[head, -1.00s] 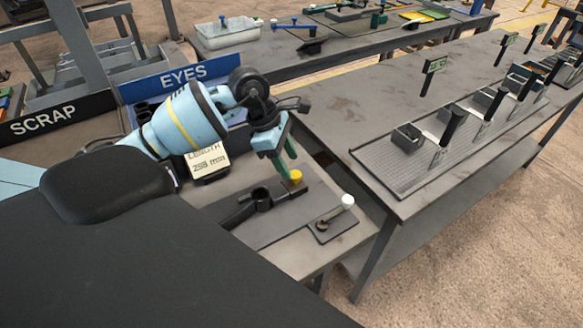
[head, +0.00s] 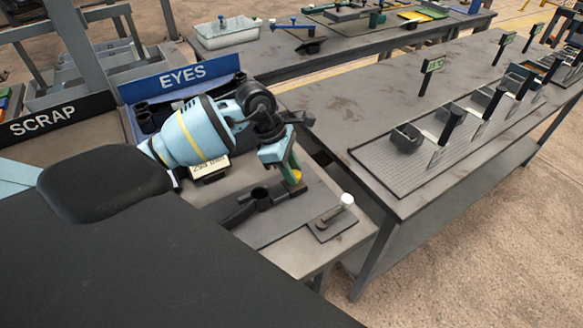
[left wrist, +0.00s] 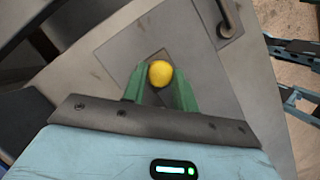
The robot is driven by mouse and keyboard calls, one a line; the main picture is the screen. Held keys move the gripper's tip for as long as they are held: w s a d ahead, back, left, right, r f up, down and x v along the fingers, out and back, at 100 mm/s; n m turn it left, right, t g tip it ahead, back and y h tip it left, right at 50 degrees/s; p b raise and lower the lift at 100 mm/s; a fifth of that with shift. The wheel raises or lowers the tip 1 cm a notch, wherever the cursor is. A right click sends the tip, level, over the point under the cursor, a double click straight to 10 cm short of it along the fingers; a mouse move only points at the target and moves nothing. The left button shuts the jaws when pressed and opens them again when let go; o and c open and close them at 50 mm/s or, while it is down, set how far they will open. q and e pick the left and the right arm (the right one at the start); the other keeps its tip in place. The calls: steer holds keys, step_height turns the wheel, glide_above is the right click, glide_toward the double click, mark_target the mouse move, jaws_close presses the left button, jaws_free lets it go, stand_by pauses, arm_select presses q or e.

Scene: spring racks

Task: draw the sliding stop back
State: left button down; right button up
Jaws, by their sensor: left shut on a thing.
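The sliding stop's yellow knob (head: 297,177) stands at the right end of a dark fixture (head: 240,211) on the near bench. A black ring-shaped holder (head: 261,197) sits just left of the knob. My left gripper (head: 291,172) has green fingers and is shut on the knob, coming down from above. In the left wrist view, the yellow knob (left wrist: 160,73) is between the two green fingertips. The fingers hide part of the stop below the knob. My right gripper is not in view.
A white-knobbed lever (head: 346,201) on a small plate stands at the near right of the fixture. A length sign (head: 210,168) stands behind, partly covered by my arm. A blue EYES bin (head: 180,78) is behind the arm. A long bench with a rack (head: 400,178) stands at right.

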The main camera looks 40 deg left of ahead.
arm_select(q)
steer(key=shift+w+d+f+b, duration=0.1)
steer(key=shift+w+d+b, duration=0.2)
steer(key=shift+w, duration=0.35)
steer(key=shift+w+d+b, duration=0.35)
steer(key=shift+w, duration=0.55)
steer(key=shift+r, duration=0.2)
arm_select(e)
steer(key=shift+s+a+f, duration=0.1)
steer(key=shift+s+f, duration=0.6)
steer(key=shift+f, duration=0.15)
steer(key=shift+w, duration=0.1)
arm_select(q)
steer(key=c, duration=1.4)
jaws_free()
steer(key=shift+w, duration=0.1)
steer(key=o, duration=0.3)
steer(key=shift+w, duration=0.1)
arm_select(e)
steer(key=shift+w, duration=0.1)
